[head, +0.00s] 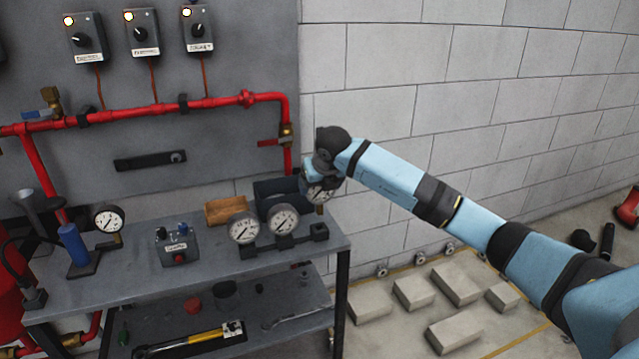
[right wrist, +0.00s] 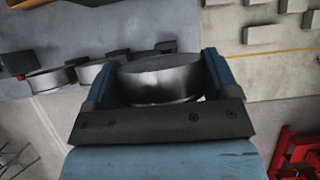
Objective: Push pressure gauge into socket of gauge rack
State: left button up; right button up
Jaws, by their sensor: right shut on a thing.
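The gauge rack (head: 318,232) is a dark bar on the right part of the grey workbench. Two round white-faced gauges (head: 284,220) stand in it, side by side. My right gripper (head: 318,180) is shut on a third pressure gauge (head: 320,194) above the rack's right end. In the right wrist view the held gauge (right wrist: 158,80) shows as a grey metal drum between the two blue fingers. The gauge's stem and the socket's opening are hidden. I cannot tell whether they touch. My left gripper is not in view.
A grey switch box (head: 178,246), another gauge (head: 107,218) and a blue cylinder (head: 73,243) stand to the left. Red pipes (head: 200,104) run along the wall panel. Pale blocks (head: 458,284) lie on the floor.

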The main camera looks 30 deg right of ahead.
aim_at(322, 203)
jog(key=shift+f+b, duration=0.3)
jog(key=shift+f, duration=0.45)
jog(key=shift+f+b, duration=0.35)
jog(key=shift+f, duration=0.25)
jog(key=shift+f+b, duration=0.55)
jog(key=shift+f, duration=0.35)
jog(key=shift+f+b, duration=0.35)
jog(key=shift+f, duration=0.2)
jog(key=shift+s+f, duration=0.1)
jog(key=shift+f, duration=0.1)
jog(key=shift+a+f+b, duration=0.1)
jog(key=shift+f+b, duration=0.2)
jog(key=shift+c, duration=0.5)
jog(key=shift+f, duration=0.4)
jog(key=shift+w, duration=0.2)
jog(key=shift+s+r, duration=0.1)
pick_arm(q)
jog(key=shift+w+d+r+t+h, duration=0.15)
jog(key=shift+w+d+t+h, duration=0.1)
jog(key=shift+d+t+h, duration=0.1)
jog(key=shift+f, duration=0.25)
pick_arm(e)
jog(key=o, duration=1)
